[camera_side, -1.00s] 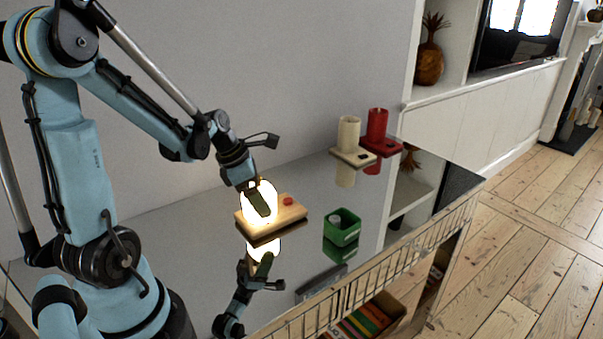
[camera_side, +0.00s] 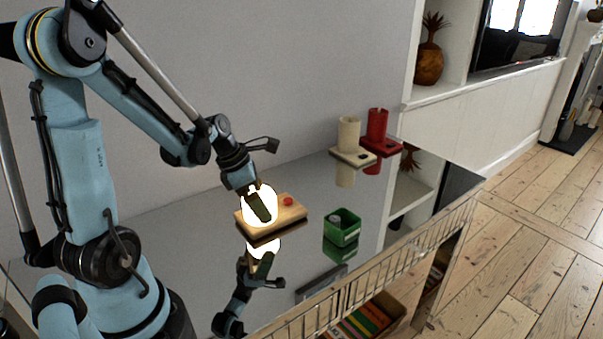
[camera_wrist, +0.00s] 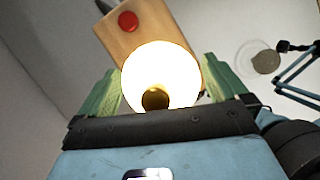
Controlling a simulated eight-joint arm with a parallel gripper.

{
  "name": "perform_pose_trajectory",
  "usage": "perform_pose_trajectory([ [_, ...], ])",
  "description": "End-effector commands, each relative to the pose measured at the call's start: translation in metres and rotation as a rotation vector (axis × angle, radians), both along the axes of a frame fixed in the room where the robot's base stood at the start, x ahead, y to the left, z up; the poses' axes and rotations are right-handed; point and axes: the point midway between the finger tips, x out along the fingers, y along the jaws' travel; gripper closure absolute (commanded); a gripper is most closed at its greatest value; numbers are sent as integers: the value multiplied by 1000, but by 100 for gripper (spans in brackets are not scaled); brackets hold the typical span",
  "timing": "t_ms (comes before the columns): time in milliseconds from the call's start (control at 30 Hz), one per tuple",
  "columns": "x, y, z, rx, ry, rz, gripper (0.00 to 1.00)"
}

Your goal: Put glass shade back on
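The glowing round glass shade (camera_side: 252,212) sits at the left part of a wooden lamp base (camera_side: 292,212) with a red button, on the shiny table. My gripper (camera_side: 261,205) reaches down from above with its green fingers on both sides of the shade. In the wrist view the bright shade (camera_wrist: 160,65) lies between the fingers (camera_wrist: 165,85), which look pressed against it. A dark brassy round spot shows on its near side. The glare hides the seam between shade and base (camera_wrist: 135,35).
A green box (camera_side: 343,227) with a pale cylinder inside stands to the right. A cream lamp-like piece (camera_side: 349,135) and a red one (camera_side: 377,127) stand further back. A wire rail (camera_side: 390,262) edges the front. The reflective tabletop mirrors my arm.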

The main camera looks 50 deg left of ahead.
Motion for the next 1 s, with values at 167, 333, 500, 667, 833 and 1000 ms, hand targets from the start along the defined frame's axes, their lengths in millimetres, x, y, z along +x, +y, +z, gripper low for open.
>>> perform_pose_trajectory([
  [167,0,0,0,0,0,0,0],
  [333,0,0,9,0,0,0,0],
  [500,0,0,22,0,0,0,0],
  [667,0,0,33,0,0,0,0],
  [833,0,0,46,0,0,0,0],
  [1000,0,0,58,0,0,0,0],
])
